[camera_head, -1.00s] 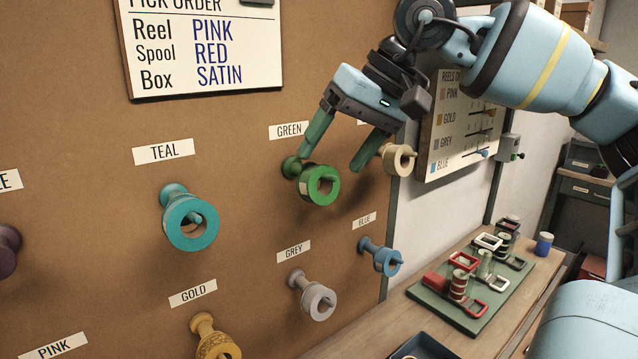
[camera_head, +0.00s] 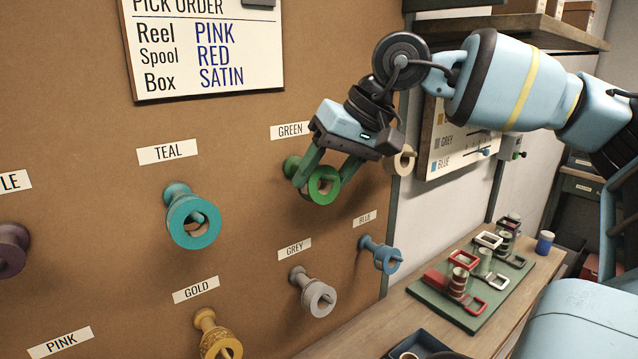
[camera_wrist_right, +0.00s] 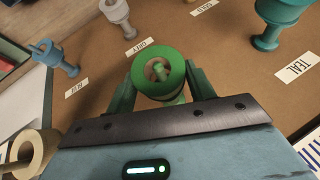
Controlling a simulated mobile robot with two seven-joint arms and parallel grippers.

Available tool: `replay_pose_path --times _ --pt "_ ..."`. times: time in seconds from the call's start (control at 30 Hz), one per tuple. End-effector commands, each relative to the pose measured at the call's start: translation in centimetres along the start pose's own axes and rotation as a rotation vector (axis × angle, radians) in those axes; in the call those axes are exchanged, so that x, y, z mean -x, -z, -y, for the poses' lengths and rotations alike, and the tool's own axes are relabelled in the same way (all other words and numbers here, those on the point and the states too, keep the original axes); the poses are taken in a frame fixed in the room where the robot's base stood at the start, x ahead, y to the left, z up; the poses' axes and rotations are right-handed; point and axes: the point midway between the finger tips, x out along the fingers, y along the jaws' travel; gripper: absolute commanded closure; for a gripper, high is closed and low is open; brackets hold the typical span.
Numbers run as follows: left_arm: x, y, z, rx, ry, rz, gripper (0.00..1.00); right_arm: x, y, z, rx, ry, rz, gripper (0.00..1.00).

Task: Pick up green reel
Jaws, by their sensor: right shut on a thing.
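The green reel (camera_head: 324,191) sits on its peg on the brown pegboard, just under the GREEN label (camera_head: 290,131). My right gripper (camera_head: 322,180) is shut on the reel, with one green finger on each side of it. In the right wrist view the green reel (camera_wrist_right: 159,74) lies between the two fingers (camera_wrist_right: 160,85), and the peg end shows in its hole. My left gripper is not in view.
The cream reel (camera_head: 404,160) hangs close to the right of my gripper. The teal reel (camera_head: 193,221), grey reel (camera_head: 320,299) and blue reel (camera_head: 388,260) hang around it. A bench (camera_head: 400,310) with a green tray (camera_head: 440,306) stands at lower right.

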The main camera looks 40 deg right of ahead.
Motion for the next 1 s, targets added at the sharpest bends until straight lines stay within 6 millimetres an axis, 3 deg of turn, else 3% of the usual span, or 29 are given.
replay_pose_path --times 0.5,1.0 --pt "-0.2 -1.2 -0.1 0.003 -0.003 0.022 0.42 1.1 0.6 0.5 -0.001 -0.001 0.000 0.69" --pt "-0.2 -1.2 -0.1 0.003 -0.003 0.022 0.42 4.0 -5.1 0.1 0.002 0.006 -0.003 0.69"
